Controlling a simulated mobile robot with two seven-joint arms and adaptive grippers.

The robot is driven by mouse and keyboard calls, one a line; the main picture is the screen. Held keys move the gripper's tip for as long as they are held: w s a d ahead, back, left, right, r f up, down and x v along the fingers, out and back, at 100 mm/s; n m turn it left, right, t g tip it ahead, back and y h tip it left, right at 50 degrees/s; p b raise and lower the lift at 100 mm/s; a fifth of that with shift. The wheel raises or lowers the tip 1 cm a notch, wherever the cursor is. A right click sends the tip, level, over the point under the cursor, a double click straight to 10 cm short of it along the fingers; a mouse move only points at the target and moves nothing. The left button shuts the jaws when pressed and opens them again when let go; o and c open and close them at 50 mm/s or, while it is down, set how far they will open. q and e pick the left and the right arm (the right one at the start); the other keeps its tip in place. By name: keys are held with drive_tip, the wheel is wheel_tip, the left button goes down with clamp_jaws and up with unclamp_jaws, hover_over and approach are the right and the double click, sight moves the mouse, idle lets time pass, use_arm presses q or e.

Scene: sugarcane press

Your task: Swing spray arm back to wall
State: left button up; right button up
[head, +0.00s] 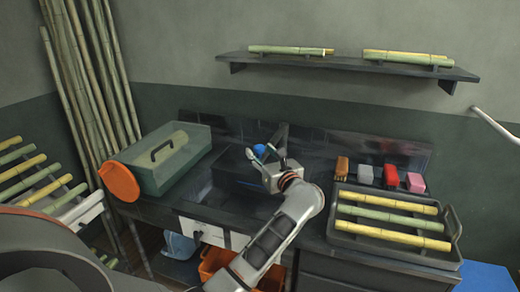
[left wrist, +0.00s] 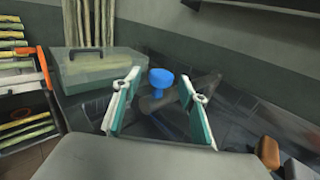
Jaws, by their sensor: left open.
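A round blue knob (head: 259,151) shows beside my left gripper (head: 268,143) over the dark worktop. In the left wrist view the blue knob (left wrist: 160,79) appears between the two open fingers of the gripper (left wrist: 160,90), beyond their tips. A dark grey bar (left wrist: 190,94), which looks like the spray arm, runs from below the knob toward the wall at upper right. The fingers do not visibly touch the knob or bar, and the gap in depth is hard to judge. In the head view the bar is hard to make out. My right gripper is out of view.
A tray (head: 450,232) of cane pieces lies right, below several small blocks (head: 390,172). A wall shelf (head: 345,64) hangs above. An orange crate (head: 214,260) is below.

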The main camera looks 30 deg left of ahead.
use_arm(q)
drive_tip(key=shift+x, duration=1)
drive_tip(key=shift+c, duration=0.2)
clamp_jaws()
drive_tip(key=shift+a, duration=0.1)
